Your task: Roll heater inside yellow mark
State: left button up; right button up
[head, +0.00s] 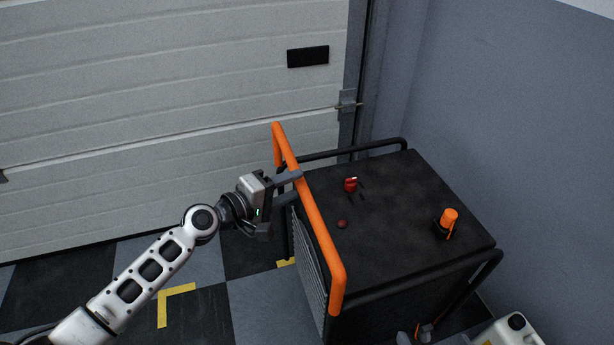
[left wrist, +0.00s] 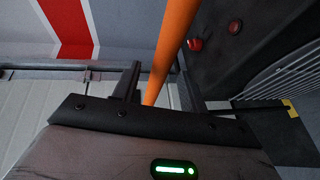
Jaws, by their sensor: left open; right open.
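The heater is a black box (head: 385,205) with an orange push bar (head: 322,235) along its left side, standing at the right in the head view. My left gripper (head: 295,187) is at the upper part of this bar. In the left wrist view the bar (left wrist: 171,45) passes between the spread fingers of the left gripper (left wrist: 158,82), which are not closed on it. Yellow corner marks (head: 176,291) lie on the floor to the left of the heater; one piece (head: 286,262) is partly hidden by it. My right gripper (head: 424,333) shows only partly at the bottom edge, low beside the heater's front.
A pale sectional door (head: 150,110) stands behind, and a grey wall (head: 510,120) is close on the heater's right. A white canister (head: 508,332) stands at the bottom right. The checkered floor (head: 205,262) left of the heater is clear apart from my arm above it.

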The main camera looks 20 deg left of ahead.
pick_arm(q)
jog(key=x, duration=0.5)
jog(key=shift+w, duration=0.15)
jog(key=shift+f, duration=0.1)
grip_shut()
